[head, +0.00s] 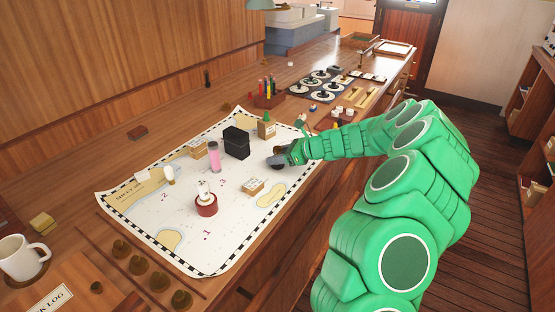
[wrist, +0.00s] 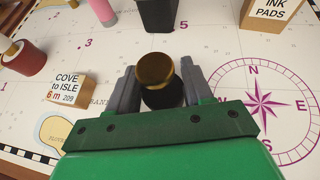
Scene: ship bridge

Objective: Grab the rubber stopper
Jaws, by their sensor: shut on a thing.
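My gripper (head: 280,158) is low over the right part of the sea chart. In the wrist view its two grey fingers (wrist: 160,88) are shut on a small round piece with a brass top (wrist: 154,68) and a dark lower part. The fingers sit on either side of it. Its underside is hidden, so I cannot tell whether it touches the chart. In the head view my gripper mostly covers it. I cannot tell for sure whether this piece is the rubber stopper, and no other thing is clearly a stopper.
On the chart (head: 150,218) stand a black box (head: 237,142), a pink cylinder (head: 214,157), a red round piece (head: 206,205), an ink pads box (head: 267,127) and a cove-to-isle block (head: 253,188). Several brass knobs (head: 138,264) and a mug (head: 22,258) are at the lower left.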

